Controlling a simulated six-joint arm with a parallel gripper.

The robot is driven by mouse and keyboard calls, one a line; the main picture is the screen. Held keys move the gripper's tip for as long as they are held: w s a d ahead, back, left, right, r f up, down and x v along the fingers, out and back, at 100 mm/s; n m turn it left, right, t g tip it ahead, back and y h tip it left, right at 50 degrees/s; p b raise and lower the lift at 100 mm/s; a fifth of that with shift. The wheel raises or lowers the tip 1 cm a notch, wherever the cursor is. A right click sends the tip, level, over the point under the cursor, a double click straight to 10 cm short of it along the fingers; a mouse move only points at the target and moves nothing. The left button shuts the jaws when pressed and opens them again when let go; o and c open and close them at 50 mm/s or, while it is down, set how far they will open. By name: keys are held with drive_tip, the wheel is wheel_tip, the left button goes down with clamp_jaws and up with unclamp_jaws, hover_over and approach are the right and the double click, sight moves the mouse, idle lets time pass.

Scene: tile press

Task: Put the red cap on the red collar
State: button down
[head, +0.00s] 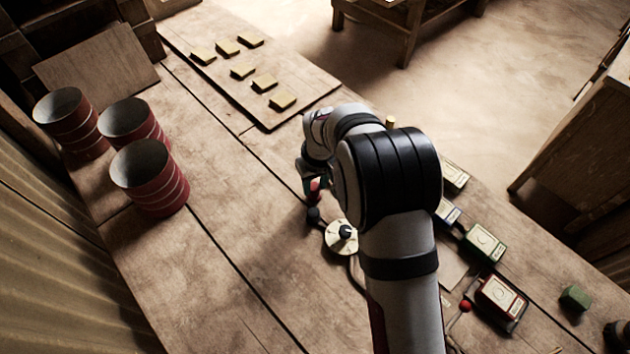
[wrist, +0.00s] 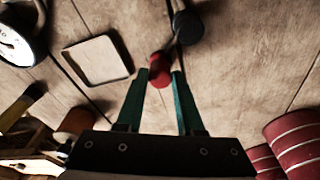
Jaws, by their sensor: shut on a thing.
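My gripper (wrist: 161,74) has green fingers, and they are closed on a small red, rounded piece, the red cap (wrist: 159,67). In the head view the cap (head: 315,185) shows as a small red spot at my gripper, partly hidden by my arm, near a black knob (head: 313,214). In the wrist view the dark knob (wrist: 188,28) is just beyond the fingertips, and I cannot tell whether the cap touches anything. I cannot make out the red collar for certain in either view.
A round pale dial (head: 340,236) stands beside the black knob. Red cans (head: 152,190) stand at the left. Yellow blocks lie on a board (head: 270,122) at the back. Small boxes, one red (head: 498,296), line the right. The bench's front left is clear.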

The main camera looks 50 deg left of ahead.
drive_tip(key=shift+f, duration=0.45)
drive_tip(key=c, duration=0.8)
unclamp_jaws()
drive_tip(key=r, duration=0.3)
drive_tip(key=d+r, duration=0.1)
drive_tip(key=r, duration=0.7)
drive_tip(key=shift+s+d, duration=0.25)
drive_tip(key=shift+s, duration=0.05)
